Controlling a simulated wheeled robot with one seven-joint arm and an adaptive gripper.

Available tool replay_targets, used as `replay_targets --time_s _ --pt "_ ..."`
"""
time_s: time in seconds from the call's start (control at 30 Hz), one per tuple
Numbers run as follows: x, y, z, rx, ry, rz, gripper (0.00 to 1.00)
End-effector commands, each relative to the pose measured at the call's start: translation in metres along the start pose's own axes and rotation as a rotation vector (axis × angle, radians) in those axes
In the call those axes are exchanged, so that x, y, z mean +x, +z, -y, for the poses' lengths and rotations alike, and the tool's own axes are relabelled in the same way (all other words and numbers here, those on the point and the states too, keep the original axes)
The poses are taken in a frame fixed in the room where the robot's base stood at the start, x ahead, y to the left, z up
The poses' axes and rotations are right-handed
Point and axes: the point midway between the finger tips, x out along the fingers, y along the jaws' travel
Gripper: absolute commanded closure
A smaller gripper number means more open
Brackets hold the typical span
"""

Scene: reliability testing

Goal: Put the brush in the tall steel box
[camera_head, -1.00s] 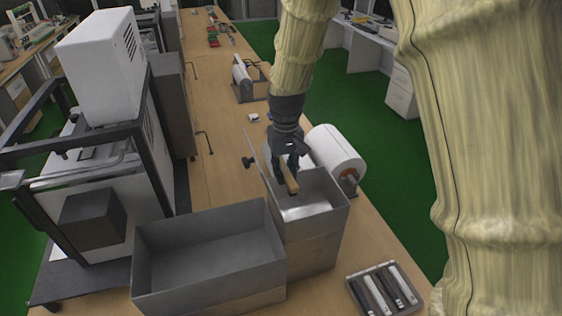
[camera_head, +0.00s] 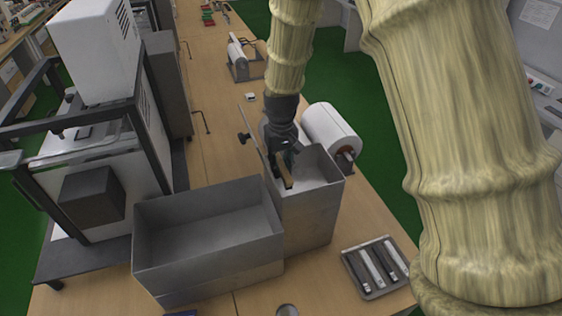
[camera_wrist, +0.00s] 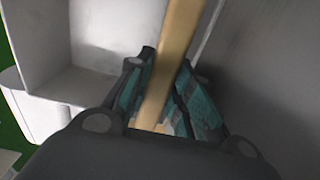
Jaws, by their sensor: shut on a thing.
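The tall steel box (camera_head: 308,222) stands on the bench, right of a wider, lower steel box. My gripper (camera_head: 283,166) is at the mouth of the tall box, near its left side. It is shut on the brush (camera_head: 287,181), whose tan wooden handle shows below the fingers. In the wrist view the handle (camera_wrist: 172,62) runs between the two teal-padded fingers (camera_wrist: 160,95), with grey box walls around. The brush's bristles cannot be made out clearly.
The low steel box (camera_head: 208,240) is open and looks empty. A white roll (camera_head: 331,128) lies behind the tall box. A tray (camera_head: 376,268) with several bars sits at the front right. A framed machine (camera_head: 100,150) stands at left.

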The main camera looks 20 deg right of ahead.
Motion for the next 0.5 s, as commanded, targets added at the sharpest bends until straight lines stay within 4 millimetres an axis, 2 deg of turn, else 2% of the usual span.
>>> replay_targets --time_s 0.27,0.3,0.4,0.43,0.5 --pt "0.0005 0.0 0.0 0.0 0.0 0.0 1.0" --pt "0.0005 0.0 0.0 0.0 0.0 0.0 0.74" --pt "0.0006 0.0001 0.0 0.0 0.0 0.0 0.56" --pt "0.0006 0.0001 0.0001 0.0 0.0 0.0 0.53" --pt "0.0006 0.0 0.0003 0.0 0.0 0.0 0.53"
